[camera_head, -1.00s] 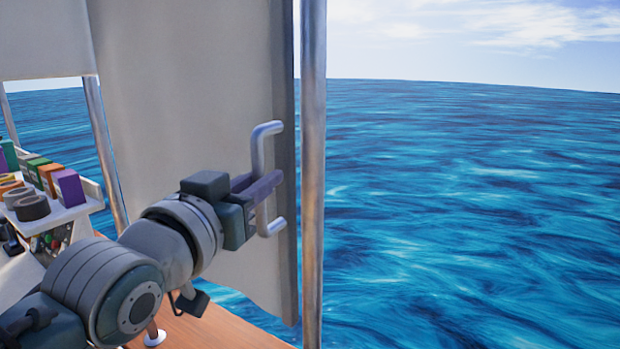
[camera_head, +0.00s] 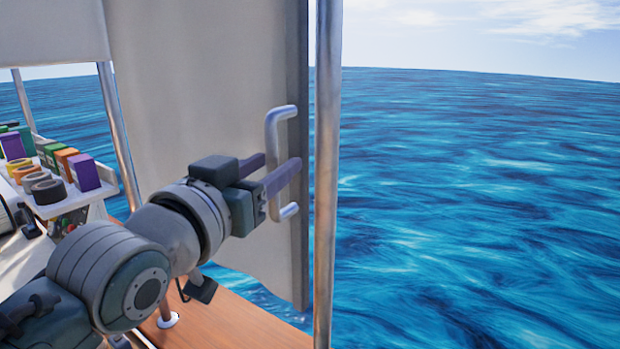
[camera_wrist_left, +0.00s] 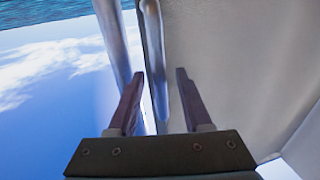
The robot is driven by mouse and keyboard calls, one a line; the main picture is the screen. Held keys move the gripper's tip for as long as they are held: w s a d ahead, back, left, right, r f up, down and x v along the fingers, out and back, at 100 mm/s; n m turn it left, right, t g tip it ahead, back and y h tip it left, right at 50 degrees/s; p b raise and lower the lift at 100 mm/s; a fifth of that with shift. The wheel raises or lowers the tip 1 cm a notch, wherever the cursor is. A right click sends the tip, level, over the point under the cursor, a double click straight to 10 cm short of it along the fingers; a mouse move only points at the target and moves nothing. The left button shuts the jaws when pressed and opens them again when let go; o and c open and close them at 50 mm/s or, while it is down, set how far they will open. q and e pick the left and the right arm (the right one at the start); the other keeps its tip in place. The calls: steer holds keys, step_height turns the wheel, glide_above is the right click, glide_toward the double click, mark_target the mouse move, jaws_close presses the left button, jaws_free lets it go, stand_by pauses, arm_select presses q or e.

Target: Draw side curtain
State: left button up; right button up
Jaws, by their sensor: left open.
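The side curtain (camera_head: 200,90) is a pale grey sheet hanging at the left, with a darker strip along its right edge close to a metal post. A silver C-shaped handle (camera_head: 272,140) is fixed near that edge. My left gripper (camera_head: 278,163) is at the handle with its purple fingers apart. In the left wrist view the handle bar (camera_wrist_left: 154,55) appears between the two open fingers (camera_wrist_left: 157,76), with gaps beside it. The curtain (camera_wrist_left: 225,70) fills the right of that view. My right gripper is not in view.
The metal post (camera_head: 327,180) stands just right of the curtain edge, with open sea beyond. A white shelf (camera_head: 75,207) with coloured boxes and tape rolls is at the left. A wooden deck (camera_head: 225,318) lies below.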

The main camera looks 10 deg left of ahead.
arm_select(q)
steer(key=s+a+b, duration=0.1)
steer(key=s+b, duration=0.1)
steer(key=s, duration=0.7)
steer(key=shift+a+b, duration=0.2)
steer(key=shift+b, duration=0.15)
steer(key=s+a+f+g+y, duration=0.1)
steer(key=s+f+g+y, duration=0.1)
steer(key=s+f+g, duration=0.9)
steer(key=s+a+f+g, duration=0.1)
steer(key=s+f+g, duration=0.35)
steer(key=s, duration=0.75)
step_height(320, 180, up, 13)
steer(key=t+p, duration=0.1)
steer(key=p, duration=1.3)
steer(key=shift+w+a+y+p, duration=0.15)
steer(key=shift+w+y+p, duration=0.05)
steer(key=shift+y+p, duration=0.15)
